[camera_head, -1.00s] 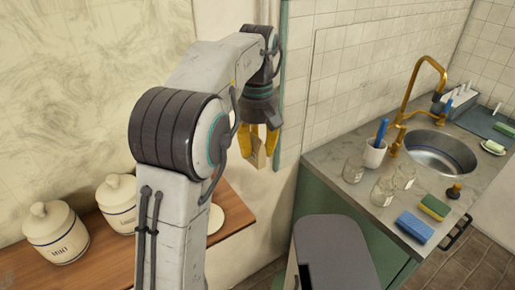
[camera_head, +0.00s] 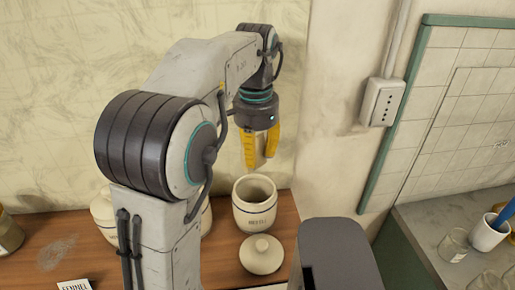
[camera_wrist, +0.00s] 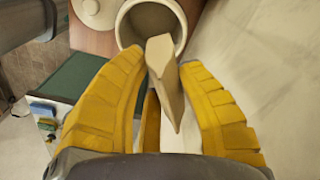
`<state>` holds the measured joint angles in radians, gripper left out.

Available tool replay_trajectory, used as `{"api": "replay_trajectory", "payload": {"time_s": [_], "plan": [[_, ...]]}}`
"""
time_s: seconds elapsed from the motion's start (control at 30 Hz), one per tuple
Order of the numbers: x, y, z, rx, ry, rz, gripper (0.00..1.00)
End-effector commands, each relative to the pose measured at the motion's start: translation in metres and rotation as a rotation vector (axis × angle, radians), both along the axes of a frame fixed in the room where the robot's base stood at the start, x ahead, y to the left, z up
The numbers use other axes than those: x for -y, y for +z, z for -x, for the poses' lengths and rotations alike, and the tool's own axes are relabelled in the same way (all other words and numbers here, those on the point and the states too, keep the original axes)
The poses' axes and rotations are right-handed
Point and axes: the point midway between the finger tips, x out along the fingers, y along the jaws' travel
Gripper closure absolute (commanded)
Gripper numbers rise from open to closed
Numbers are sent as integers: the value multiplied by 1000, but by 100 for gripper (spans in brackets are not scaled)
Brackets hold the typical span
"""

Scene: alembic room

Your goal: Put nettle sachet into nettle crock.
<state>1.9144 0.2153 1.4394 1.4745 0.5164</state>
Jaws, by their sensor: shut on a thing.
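The nettle sachet is a pale tan, narrow packet (camera_wrist: 165,75) held between the yellow fingers of my gripper (camera_head: 260,158). In the wrist view its far end overlaps the mouth of an open crock (camera_wrist: 178,38). In the head view that cream crock (camera_head: 254,212) stands upright on the wooden shelf, with dark bands and a label too small to read surely. My gripper is above the crock, and the sachet is apart from it in the head view. The crock's round knobbed lid (camera_head: 262,257) lies in front of it; it also shows in the wrist view (camera_wrist: 96,12).
Other cream crocks (camera_head: 104,214) stand left, partly behind my arm. A jar (camera_head: 9,236) is at the far left, and a FENNEL card (camera_head: 75,286) lies on the shelf (camera_head: 50,250). A wall box (camera_head: 382,101) is at right. The counter at right holds a glass jar (camera_head: 455,245) and a white cup (camera_head: 489,233).

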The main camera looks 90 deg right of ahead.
Motion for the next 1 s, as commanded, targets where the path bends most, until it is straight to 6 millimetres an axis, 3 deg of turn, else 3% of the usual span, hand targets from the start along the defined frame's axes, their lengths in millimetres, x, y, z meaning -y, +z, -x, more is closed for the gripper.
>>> {"api": "replay_trajectory", "payload": {"time_s": [0.5, 0.7, 1.0], "plan": [[-20, -1, -7, 10, -785, 22, 97], [-21, -2, -7, 14, -978, 25, 97], [-21, -3, -7, 17, -1096, 27, 97]]}}
